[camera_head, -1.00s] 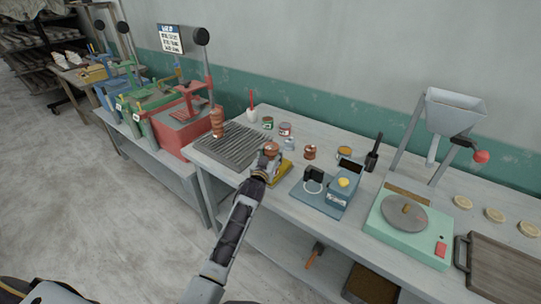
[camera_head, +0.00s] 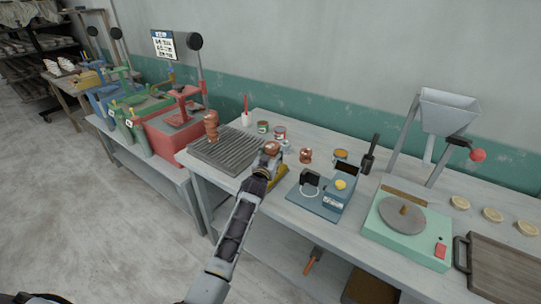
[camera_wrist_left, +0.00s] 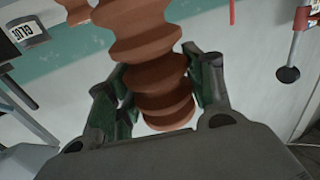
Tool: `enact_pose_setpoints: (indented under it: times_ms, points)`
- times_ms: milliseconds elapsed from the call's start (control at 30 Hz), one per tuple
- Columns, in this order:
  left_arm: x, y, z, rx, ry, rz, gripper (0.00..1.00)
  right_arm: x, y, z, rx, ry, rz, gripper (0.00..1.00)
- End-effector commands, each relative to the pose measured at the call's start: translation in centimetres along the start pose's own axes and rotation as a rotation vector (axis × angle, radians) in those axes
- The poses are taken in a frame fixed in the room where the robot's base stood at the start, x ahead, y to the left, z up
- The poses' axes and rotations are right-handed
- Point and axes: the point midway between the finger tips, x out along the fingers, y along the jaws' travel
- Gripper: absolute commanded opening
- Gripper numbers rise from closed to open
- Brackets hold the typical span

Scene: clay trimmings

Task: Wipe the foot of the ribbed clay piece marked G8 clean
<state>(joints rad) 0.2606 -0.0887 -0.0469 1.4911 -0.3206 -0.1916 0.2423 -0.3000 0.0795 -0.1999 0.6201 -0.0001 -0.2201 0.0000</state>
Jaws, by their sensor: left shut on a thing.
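My left gripper (camera_head: 267,163) is shut on a ribbed reddish-brown clay piece (camera_head: 272,147) above the front of the bench. In the left wrist view the ribbed piece (camera_wrist_left: 150,75) stands between the two green fingers (camera_wrist_left: 160,95), and its lower ribs show between them. No G8 mark can be read on it. A yellow block (camera_head: 280,178), perhaps a sponge, lies beneath and just right of the gripper, partly hidden by it. Another ribbed clay piece (camera_head: 211,124) stands on the grey slatted rack (camera_head: 232,152), and a smaller one (camera_head: 305,155) stands on the bench. My right gripper is out of view.
Right of the gripper are a blue device (camera_head: 326,195), a dark-handled brush (camera_head: 370,155) and a green turntable scale (camera_head: 402,222). Red, green and blue presses (camera_head: 172,132) fill the left bench.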

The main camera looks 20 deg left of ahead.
Motion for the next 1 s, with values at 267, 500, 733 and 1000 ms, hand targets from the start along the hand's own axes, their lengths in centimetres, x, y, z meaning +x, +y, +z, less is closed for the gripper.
enact_pose_setpoints:
  times_ms: [267,500,733,1000]
  points:
    - [0.9,0.4,0.1,-0.002,-0.001,0.001,0.08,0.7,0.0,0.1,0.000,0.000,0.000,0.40]
    - [1.7,0.7,0.2,-0.003,-0.002,0.001,0.08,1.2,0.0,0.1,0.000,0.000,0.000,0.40]
    - [2.4,0.9,0.2,-0.002,-0.001,0.001,0.08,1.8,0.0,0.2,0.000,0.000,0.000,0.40]
    - [3.2,1.2,0.1,-0.001,-0.001,0.001,0.08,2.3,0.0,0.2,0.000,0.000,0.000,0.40]
